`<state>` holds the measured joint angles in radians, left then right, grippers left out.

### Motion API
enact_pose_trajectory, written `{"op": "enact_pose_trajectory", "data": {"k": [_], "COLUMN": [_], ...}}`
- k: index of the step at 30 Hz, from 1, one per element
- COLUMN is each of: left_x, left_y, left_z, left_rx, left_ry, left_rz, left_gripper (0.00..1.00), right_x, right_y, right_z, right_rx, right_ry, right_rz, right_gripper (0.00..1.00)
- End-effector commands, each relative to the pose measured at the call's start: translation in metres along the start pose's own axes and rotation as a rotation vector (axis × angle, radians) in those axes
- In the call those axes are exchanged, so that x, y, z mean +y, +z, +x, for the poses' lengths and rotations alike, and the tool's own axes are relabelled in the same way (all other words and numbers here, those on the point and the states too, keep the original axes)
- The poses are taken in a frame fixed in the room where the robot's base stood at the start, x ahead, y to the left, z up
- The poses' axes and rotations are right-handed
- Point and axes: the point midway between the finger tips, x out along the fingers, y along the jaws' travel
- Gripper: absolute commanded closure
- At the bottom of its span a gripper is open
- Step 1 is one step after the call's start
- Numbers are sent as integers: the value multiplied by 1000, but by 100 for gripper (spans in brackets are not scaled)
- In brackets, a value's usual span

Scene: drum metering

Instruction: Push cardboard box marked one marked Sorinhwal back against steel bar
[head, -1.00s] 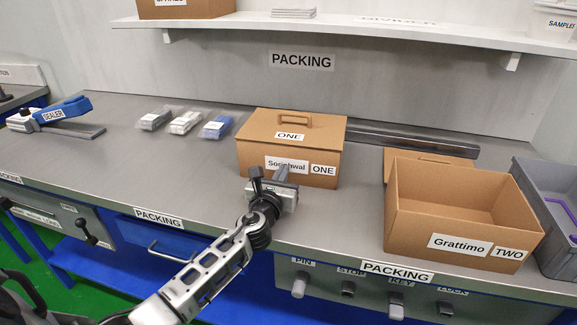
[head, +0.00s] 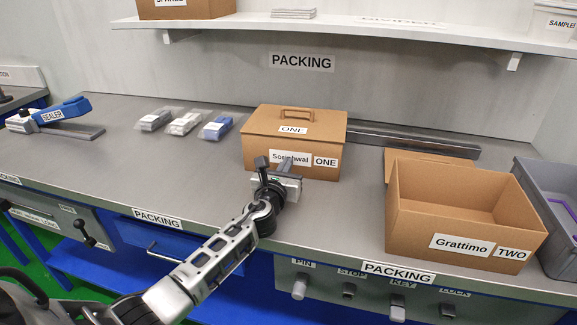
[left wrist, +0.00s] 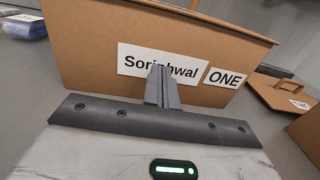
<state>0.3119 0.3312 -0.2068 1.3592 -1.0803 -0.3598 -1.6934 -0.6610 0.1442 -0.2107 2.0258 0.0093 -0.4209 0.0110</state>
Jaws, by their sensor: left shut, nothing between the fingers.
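The closed cardboard box marked ONE and Sorinhwal (head: 260,143) stands upright on the grey bench, with a handle on its lid. The steel bar (head: 405,141) runs along the back of the bench; its left part is hidden behind the box, so I cannot tell whether they touch. My left gripper (head: 282,168) is shut and empty, with its fingertips at the box's front face, over the Sorinhwal label. In the left wrist view the shut fingers (left wrist: 161,88) point at that label on the box (left wrist: 90,55) and seem to touch it. My right gripper is not in view.
An open cardboard box marked Grattimo TWO (head: 415,222) stands to the right, its lid (head: 430,157) behind it. A grey bin (head: 530,185) is at far right. Several bagged packs (head: 185,123) and a sealer (head: 60,112) lie to the left.

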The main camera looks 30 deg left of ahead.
Motion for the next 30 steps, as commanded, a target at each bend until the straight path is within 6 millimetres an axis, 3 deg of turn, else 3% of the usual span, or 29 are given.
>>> {"op": "enact_pose_trajectory", "data": {"k": [30], "left_x": [0], "left_y": [-1], "left_z": [45], "left_rx": [-2], "left_ry": [0], "left_rz": [0], "left_gripper": [100], "right_x": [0], "right_y": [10], "right_z": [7], "right_rx": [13], "right_ry": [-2], "right_rz": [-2], "right_gripper": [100]}}
